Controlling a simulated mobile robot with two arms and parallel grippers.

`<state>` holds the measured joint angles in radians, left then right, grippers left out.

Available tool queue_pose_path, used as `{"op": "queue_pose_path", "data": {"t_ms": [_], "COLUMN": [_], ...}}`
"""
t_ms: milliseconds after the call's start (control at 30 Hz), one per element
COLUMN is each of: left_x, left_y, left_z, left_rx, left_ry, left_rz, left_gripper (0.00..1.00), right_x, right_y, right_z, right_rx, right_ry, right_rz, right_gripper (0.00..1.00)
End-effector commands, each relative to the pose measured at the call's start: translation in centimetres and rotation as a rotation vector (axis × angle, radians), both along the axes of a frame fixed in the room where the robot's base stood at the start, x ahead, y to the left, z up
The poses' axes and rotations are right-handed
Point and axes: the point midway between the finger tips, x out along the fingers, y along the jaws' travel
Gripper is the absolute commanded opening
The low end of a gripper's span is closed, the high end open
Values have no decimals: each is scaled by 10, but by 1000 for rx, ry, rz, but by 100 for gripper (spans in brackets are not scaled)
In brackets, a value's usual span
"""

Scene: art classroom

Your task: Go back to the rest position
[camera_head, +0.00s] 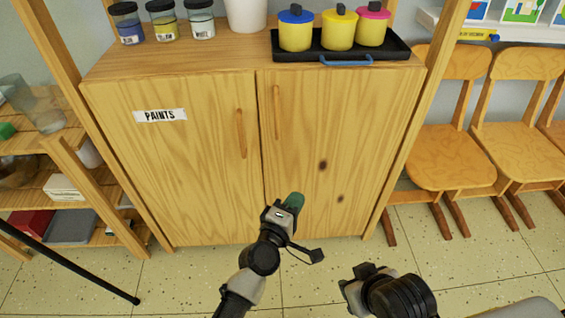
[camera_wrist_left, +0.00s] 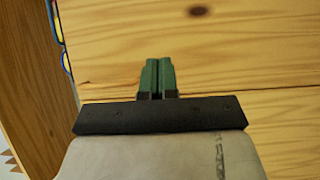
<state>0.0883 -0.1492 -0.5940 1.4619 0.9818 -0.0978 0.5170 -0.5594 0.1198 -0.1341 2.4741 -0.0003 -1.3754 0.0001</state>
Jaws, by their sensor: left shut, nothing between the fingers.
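My left gripper (camera_head: 294,201) has green fingertips and is in front of the lower part of the wooden paints cabinet (camera_head: 190,170), near the seam between its two doors. In the left wrist view its two green fingers (camera_wrist_left: 158,76) lie side by side, shut, with nothing between them. Wood grain fills most of the background there; I cannot tell how far the fingertips are from the door. Part of my right arm shows at the bottom right of the head view, but no right fingers can be made out.
On the cabinet top stand a black tray (camera_head: 395,47) with a blue handle, three yellow lidded pots (camera_head: 338,32), paint jars (camera_head: 163,20) and a white container (camera_head: 246,12). Wooden chairs (camera_head: 450,130) stand at the right, shelves (camera_head: 60,150) at the left. Speckled floor (camera_head: 190,290) is open in front.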

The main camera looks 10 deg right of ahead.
Motion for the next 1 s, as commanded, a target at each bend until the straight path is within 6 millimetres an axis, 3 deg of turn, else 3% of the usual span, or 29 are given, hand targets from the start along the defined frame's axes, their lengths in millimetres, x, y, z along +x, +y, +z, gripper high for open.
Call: {"op": "queue_pose_path", "data": {"t_ms": [200,333,600,800,1000], "left_x": [-4,-25,-111,-150,-181], "left_y": [4,30,162,227,274], "left_z": [-1,-7,-35,-37,-30], "left_rx": [24,192,945,1256,1458], "left_ry": [-9,-61,-102,-26,59], "left_rz": [-8,-63,-245,-321,-371], "left_gripper": [0,0,0,0,0], "right_x": [-2,-1,-1,-1,-1], "right_y": [1,1,1,1,1], "right_z": [-1,-1,-1,-1,-1], "right_rx": [3,3,2,2,2], "right_ry": [8,6,3,3,2], "right_rz": [0,0,0,0,0], "right_gripper": [43,43,43,43,43]}}
